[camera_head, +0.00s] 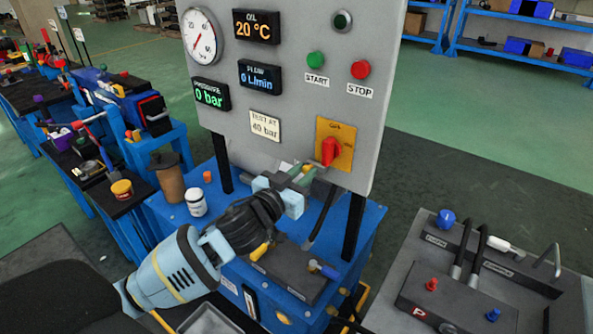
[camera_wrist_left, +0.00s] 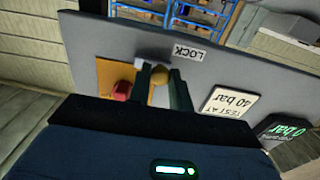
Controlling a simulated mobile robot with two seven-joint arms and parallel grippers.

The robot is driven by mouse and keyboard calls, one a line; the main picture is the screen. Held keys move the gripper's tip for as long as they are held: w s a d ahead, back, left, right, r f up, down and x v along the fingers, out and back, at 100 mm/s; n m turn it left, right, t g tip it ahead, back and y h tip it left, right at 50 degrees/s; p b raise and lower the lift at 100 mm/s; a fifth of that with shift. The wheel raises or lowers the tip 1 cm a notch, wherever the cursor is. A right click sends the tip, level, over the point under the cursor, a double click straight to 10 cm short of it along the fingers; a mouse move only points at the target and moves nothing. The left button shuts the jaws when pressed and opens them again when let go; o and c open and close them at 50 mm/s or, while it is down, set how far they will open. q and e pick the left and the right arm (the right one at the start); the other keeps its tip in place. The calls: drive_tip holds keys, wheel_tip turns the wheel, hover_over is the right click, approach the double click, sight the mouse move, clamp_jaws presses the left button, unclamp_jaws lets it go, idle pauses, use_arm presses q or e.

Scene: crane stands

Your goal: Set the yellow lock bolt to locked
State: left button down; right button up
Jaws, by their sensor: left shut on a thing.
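The yellow lock bolt's round knob (camera_wrist_left: 160,76) shows between the two fingers in the left wrist view, beside a white LOCK label (camera_wrist_left: 189,52). My left gripper (camera_head: 303,173) is at the lower edge of the grey control panel (camera_head: 290,115), just below the red switch. Its fingers, also in the left wrist view (camera_wrist_left: 161,90), are shut on the knob. The fingers hide most of the bolt in the head view, so I cannot tell whether it is locked. My right gripper is not in view.
A red rotary switch (camera_head: 329,151) on an orange plate (camera_head: 348,134) sits close above the gripper. A grey hose station (camera_head: 560,300) stands at right.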

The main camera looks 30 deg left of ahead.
use_arm(q)
drive_tip(key=shift+d+f, duration=0.1)
drive_tip(key=shift+d, duration=0.1)
drive_tip(key=c, duration=1.3)
unclamp_jaws()
drive_tip(key=shift+d, duration=0.1)
drive_tip(key=shift+o, duration=0.2)
drive_tip(key=shift+s, duration=0.15)
drive_tip(key=s+a, duration=0.1)
drive_tip(key=s, duration=0.6)
drive_tip(key=shift+s+b, duration=0.3)
drive_tip(key=shift+b, duration=0.05)
drive_tip(key=shift+a, duration=0.1)
